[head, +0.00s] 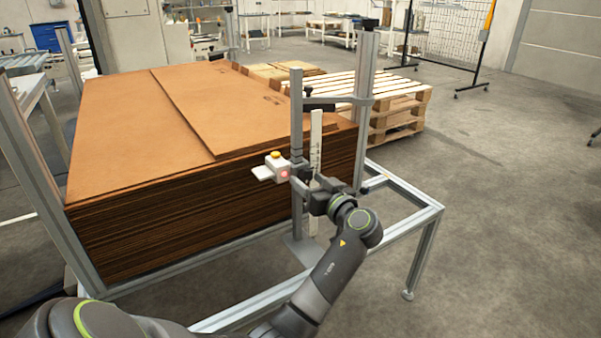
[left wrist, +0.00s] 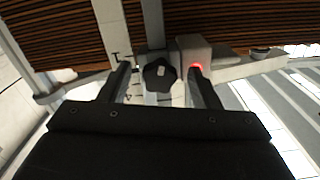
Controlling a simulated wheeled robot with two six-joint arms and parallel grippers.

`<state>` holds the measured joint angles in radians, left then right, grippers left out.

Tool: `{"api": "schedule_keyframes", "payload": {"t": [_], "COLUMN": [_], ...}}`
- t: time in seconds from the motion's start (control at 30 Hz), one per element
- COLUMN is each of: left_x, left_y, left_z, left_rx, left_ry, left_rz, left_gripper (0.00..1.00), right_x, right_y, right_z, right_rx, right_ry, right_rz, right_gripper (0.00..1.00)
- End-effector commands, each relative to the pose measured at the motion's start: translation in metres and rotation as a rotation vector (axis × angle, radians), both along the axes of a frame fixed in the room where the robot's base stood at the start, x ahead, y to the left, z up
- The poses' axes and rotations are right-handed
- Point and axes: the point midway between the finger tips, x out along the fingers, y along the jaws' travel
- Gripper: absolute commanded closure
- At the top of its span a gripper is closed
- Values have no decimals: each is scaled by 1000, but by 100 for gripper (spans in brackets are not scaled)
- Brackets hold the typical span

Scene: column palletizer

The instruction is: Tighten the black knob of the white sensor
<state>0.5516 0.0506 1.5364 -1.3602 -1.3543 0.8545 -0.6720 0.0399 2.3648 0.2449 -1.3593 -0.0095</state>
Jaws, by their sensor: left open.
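The white sensor (head: 276,169) sits on an upright metal post beside the cardboard stack. It has a yellow top and a glowing red light. In the left wrist view the sensor (left wrist: 193,50) shows at the top, right of the black lobed knob (left wrist: 160,73). The knob lies between the two fingers of my left gripper (left wrist: 158,80), with a visible gap on each side. My left gripper (head: 304,182) is open at the post in the head view, where I cannot make out the knob clearly. My right gripper is not in view.
A tall stack of brown cardboard sheets (head: 150,110) fills the left, inside an aluminium frame (head: 425,222). A white scale strip (head: 315,150) stands beside the post. Wooden pallets (head: 385,110) stand behind. The floor at right is clear.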

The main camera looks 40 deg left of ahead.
Motion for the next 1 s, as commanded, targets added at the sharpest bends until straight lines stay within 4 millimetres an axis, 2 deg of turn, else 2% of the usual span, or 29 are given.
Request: {"api": "schedule_keyframes", "payload": {"t": [0.43,0.77,1.0], "left_x": [-1,0,-1], "left_y": [-1,-1,-1], "left_z": [0,0,1], "left_rx": [1,1,8], "left_ry": [1,1,17], "left_rz": [2,2,2], "left_gripper": [43,87,88], "right_x": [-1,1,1], "right_y": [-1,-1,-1], "right_z": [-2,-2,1], "right_rx": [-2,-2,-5], "right_ry": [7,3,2], "right_rz": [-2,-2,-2], "right_gripper": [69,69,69]}}
